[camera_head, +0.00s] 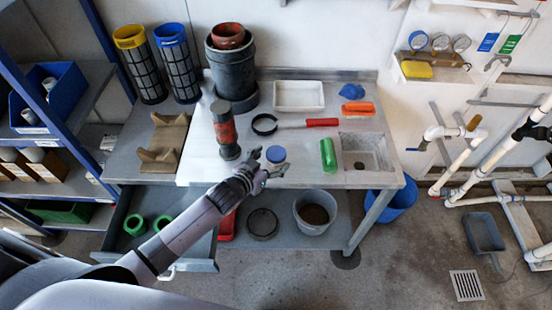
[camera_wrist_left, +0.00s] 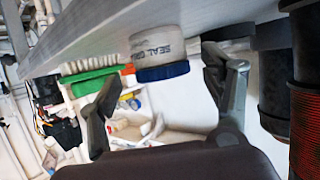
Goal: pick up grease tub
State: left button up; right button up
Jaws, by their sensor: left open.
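The grease tub (camera_head: 276,155) is a small white tub with a blue lid, standing upright on the workbench. In the left wrist view the grease tub (camera_wrist_left: 152,46) appears upside down, lid downward, with "SEAL" lettering on its side. My left gripper (camera_head: 262,168) is at the bench's front edge, just to the near left of the tub. In the left wrist view my left gripper (camera_wrist_left: 165,75) is open, with one finger to each side of the tub in the picture. I see no clear contact. My right gripper is not in view.
A dark and red cylinder (camera_head: 225,131) stands left of the tub. A green-backed brush (camera_head: 328,156) lies to its right, beside a sink (camera_head: 365,152). A red-handled tool (camera_head: 295,124) lies behind. An open drawer (camera_head: 185,240) juts out below my left arm.

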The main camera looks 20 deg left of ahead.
aim_at(273, 157)
pick_arm(q)
jog(key=shift+x, duration=2.25)
jog(key=shift+w+r, duration=0.1)
jog(key=shift+r, duration=0.05)
jog(key=shift+a, duration=0.1)
jog(key=c, duration=1.2)
jog(key=shift+c, duration=0.3)
jog(key=shift+r, duration=0.15)
